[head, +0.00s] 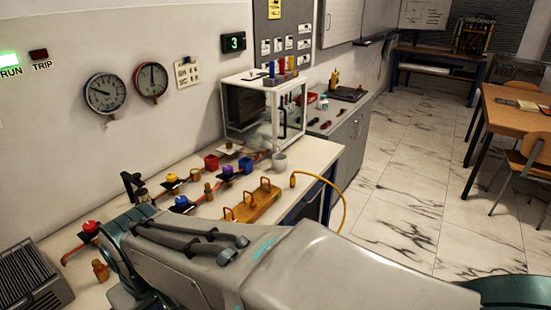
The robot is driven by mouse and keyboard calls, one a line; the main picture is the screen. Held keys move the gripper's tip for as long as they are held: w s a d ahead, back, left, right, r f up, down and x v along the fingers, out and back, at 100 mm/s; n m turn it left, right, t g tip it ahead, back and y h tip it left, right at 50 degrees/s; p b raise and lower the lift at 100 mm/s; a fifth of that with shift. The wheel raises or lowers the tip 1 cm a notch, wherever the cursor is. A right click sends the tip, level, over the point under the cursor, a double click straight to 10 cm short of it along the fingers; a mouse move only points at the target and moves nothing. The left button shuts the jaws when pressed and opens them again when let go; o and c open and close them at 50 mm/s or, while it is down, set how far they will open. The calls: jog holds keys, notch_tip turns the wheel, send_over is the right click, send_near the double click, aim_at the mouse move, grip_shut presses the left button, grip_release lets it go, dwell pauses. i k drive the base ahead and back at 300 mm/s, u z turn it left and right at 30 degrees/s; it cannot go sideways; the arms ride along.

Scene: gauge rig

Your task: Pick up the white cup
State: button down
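The white cup (279,160) stands upright on the bench in the head view, near its right end and in front of the glass-fronted cabinet. It looks small and pale grey-white from here. My arm fills the lower foreground, well short of the cup. I cannot make out my gripper in this view, so its fingers and whether they hold anything do not show.
The white-framed cabinet (262,108) stands behind the cup. Tiled floor (400,215) is open at right.

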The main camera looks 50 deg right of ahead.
aim_at(280, 162)
jog(key=z, duration=1.8)
jog(key=k, duration=0.6)
jog(key=z, duration=0.6)
jog(key=i, duration=0.65)
jog(key=z, duration=0.75)
jog(key=i, duration=1.45)
jog(key=u, duration=0.65)
jog(key=i, duration=0.85)
jog(key=u, duration=1.35)
jog(key=i, duration=0.3)
jog(key=u, duration=0.2)
